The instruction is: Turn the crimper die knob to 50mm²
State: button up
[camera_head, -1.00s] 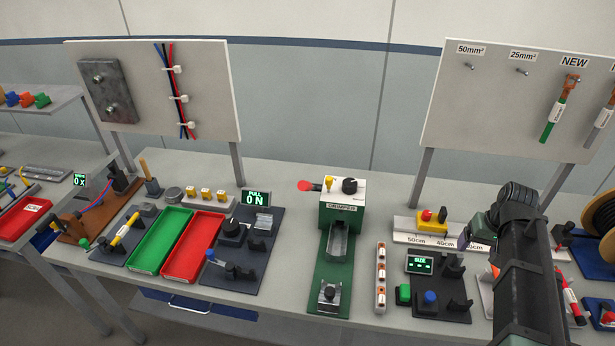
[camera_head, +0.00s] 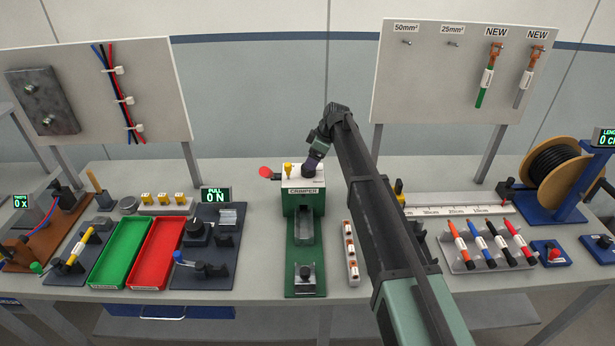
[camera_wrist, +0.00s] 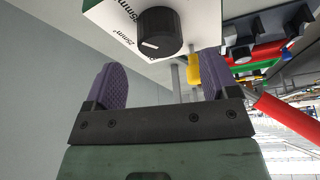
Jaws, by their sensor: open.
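The green crimper (camera_head: 304,212) stands at the middle of the bench, with a white top plate. Its black die knob (camera_wrist: 158,31) shows in the wrist view, with a white mark towards the lower edge of the picture. Printed mm² labels sit beside it on the white plate (camera_wrist: 110,22); one seems to read 25mm². My gripper (camera_wrist: 161,80) is open, its two purple fingers apart, with the knob just beyond and between the fingertips. In the head view my gripper (camera_head: 311,164) is over the crimper's top and hides the knob.
A yellow knob (camera_head: 288,170) and a red-ended lever (camera_head: 266,172) are on the crimper's left side, close to my gripper. Green (camera_head: 98,284) and red trays (camera_head: 136,284) lie to the left. A strip of small parts (camera_head: 351,251) stands to the right.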

jog(key=b+x, duration=0.3)
jog(key=x, duration=0.2)
jog(key=shift+d+f, duration=0.1)
jog(key=shift+f, duration=0.1)
jog(key=shift+r, duration=0.2)
jog(key=c, duration=0.9)
jog(key=shift+m, duration=0.3)
jog(key=m+t, duration=0.1)
jog(key=m, duration=0.1)
jog(key=m+h, duration=0.1)
jog(key=m, duration=0.2)
jog(key=shift+s+t, duration=0.1)
jog(key=shift+t, duration=0.3)
jog(key=m+h, duration=0.1)
jog(key=m, duration=0.2)
jog(key=m+t+h, duration=0.1)
jog(key=m, duration=0.2)
jog(key=shift+m+t, duration=0.3)
